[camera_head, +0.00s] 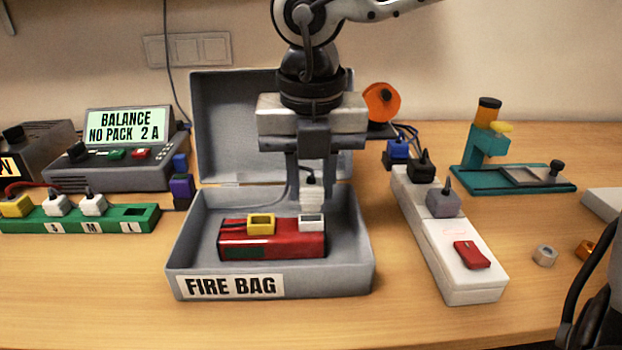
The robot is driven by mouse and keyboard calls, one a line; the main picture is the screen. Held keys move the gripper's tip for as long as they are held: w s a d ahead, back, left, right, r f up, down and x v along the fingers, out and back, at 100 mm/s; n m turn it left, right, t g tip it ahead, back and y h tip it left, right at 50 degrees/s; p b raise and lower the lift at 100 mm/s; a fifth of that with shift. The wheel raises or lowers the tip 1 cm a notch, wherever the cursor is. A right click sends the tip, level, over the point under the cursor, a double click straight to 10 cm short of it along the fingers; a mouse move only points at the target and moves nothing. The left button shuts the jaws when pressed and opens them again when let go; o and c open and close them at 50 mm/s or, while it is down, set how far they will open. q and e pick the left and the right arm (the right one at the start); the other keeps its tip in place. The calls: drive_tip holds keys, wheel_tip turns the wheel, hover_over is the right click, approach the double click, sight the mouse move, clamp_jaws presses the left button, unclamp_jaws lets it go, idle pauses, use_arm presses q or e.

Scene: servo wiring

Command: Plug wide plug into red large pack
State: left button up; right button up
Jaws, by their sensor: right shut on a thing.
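A red large pack (285,242) lies inside the grey fire bag box (270,285). On its top are a yellow socket (262,224) at the left and a white socket (312,223) at the right. My right gripper (312,202) points straight down over the right end of the pack. It is shut on a whitish plug (311,187), with a thin cable showing at its top. The plug is upright just above the white socket; whether they touch is hard to tell. The fingers partly hide the plug. My left gripper is not in view.
The box's raised lid (228,115) stands behind my gripper. A charger (115,150) reading "BALANCE NO PACK 2 A" and a green strip (110,218) with plugs are at the left. A white power strip (455,265) and a teal stand (510,172) are at the right.

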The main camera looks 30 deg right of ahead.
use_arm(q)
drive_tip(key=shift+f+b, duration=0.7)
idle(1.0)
